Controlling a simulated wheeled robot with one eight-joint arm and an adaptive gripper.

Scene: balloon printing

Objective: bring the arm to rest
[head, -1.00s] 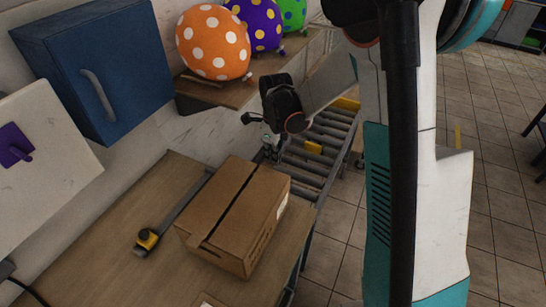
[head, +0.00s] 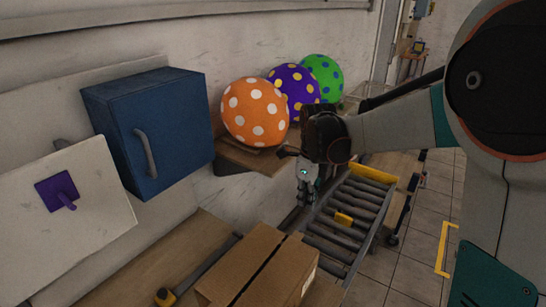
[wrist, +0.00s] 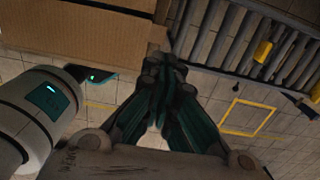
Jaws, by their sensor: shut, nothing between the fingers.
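My gripper (head: 305,190) hangs pointing down from the raised arm, beside the shelf and above the near end of the roller conveyor (head: 345,218). In the wrist view my gripper (wrist: 165,65) shows its dark fingers together, with nothing between them. The cardboard box (head: 262,270) is on the table in front of it, apart from the fingers. The box also shows at the top of the wrist view (wrist: 85,30).
Orange (head: 255,112), purple (head: 295,85) and green (head: 323,75) spotted balloons sit on a wall shelf (head: 240,155) close to the wrist. A blue cabinet (head: 180,125) is on the wall. A tape measure (head: 165,296) lies on the table (head: 125,275). Open floor (head: 400,265) lies right of the conveyor.

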